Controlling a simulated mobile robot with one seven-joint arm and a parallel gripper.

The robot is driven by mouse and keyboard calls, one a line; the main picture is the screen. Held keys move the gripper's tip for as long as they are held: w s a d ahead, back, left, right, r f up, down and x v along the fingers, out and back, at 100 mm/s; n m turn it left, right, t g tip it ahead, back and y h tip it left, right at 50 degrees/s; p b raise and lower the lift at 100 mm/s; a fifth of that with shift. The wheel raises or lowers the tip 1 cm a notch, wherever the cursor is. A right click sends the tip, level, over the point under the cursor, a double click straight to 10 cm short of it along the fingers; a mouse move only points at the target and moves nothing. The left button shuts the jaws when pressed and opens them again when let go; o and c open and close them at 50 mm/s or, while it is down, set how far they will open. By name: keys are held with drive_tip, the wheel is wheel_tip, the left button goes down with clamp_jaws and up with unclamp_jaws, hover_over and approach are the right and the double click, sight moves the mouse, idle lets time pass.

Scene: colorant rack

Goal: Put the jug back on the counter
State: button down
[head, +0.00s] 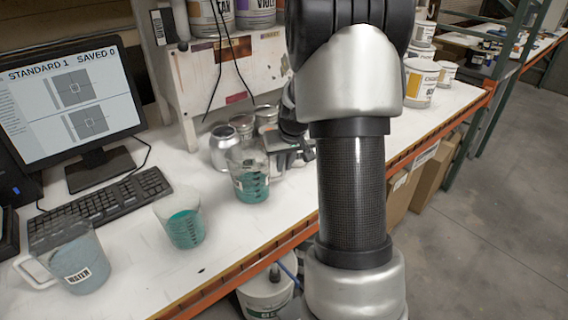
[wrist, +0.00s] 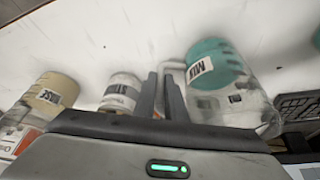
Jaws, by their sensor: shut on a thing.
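The jug is a clear vessel with teal liquid, dark markings and a white label (head: 250,184), upright in the head view beside the silver cans. My gripper (head: 300,155) is at its right side, partly hidden behind my arm. In the wrist view the jug (wrist: 218,75) shows upside down, with its label reading MIX. My gripper's fingers (wrist: 162,95) are close together around its pale handle, shut on it. The white counter (head: 235,235) lies below the jug. I cannot tell whether the jug's base touches it.
A teal-filled beaker (head: 184,228) and a handled jug of grey-blue liquid (head: 77,262) stand to the left. Silver cans (head: 222,148) stand close behind. A keyboard (head: 100,204) and monitor (head: 70,95) are at far left. Bare counter lies in front, up to the orange edge (head: 225,278).

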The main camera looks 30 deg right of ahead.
drive_tip(key=shift+f, duration=0.15)
drive_tip(key=c, duration=1.8)
unclamp_jaws()
drive_tip(key=v, duration=1.2)
drive_tip(key=shift+r, duration=0.25)
